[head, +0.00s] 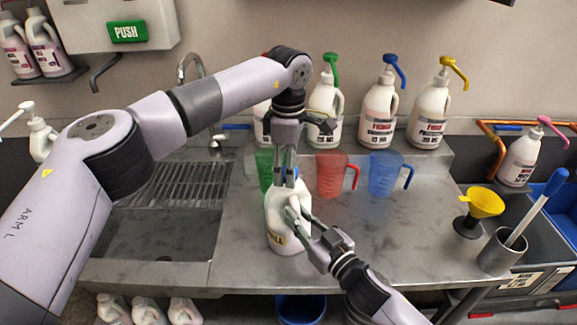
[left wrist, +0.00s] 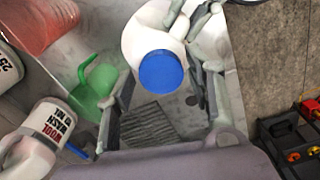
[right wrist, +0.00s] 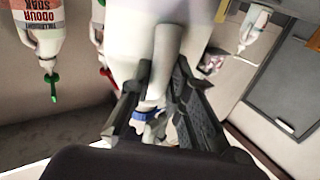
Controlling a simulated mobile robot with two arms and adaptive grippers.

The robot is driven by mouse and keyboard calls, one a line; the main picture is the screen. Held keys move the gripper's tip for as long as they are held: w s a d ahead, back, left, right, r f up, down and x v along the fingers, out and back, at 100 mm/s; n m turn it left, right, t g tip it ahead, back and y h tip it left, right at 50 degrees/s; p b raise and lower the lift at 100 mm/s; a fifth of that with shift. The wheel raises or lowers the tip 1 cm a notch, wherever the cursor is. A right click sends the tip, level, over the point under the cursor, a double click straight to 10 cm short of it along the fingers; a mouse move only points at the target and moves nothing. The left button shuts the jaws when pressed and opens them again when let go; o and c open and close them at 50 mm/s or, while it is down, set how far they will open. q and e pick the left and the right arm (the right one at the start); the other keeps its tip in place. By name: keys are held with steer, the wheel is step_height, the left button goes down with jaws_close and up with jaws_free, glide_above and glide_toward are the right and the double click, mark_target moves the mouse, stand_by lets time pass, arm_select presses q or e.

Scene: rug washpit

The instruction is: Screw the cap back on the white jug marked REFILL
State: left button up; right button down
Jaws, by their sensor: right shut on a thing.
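The white jug (head: 280,222) stands upright on the steel counter, its yellow label partly hidden by my right gripper. A blue cap (left wrist: 161,71) sits over the jug's mouth; how tightly it is seated cannot be told. It also shows in the right wrist view (right wrist: 146,113). My left gripper (head: 287,176) points straight down over the jug's top. Its fingers are open on either side of the cap, with gaps visible in the left wrist view. My right gripper (head: 300,222) is shut on the jug's handle (right wrist: 168,50).
Green (head: 264,168), red (head: 331,174) and blue (head: 385,172) measuring jugs stand close behind. Pump bottles line the back ledge. A sink (head: 165,235) lies left. A yellow funnel (head: 486,201) and a steel cup (head: 500,253) stand right. The counter between is clear.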

arm_select(q)
steer(key=shift+o, duration=0.3)
steer(key=shift+r, duration=2.25)
steer(key=n, duration=0.2)
steer(key=r+n, duration=0.1)
steer(key=n, duration=0.1)
steer(key=shift+n, duration=0.4)
steer(key=n, duration=0.2)
steer(key=r+n, duration=0.1)
steer(key=n, duration=0.3)
steer(key=r+n, duration=0.1)
steer(key=n, duration=0.4)
steer(key=shift+r, duration=0.25)
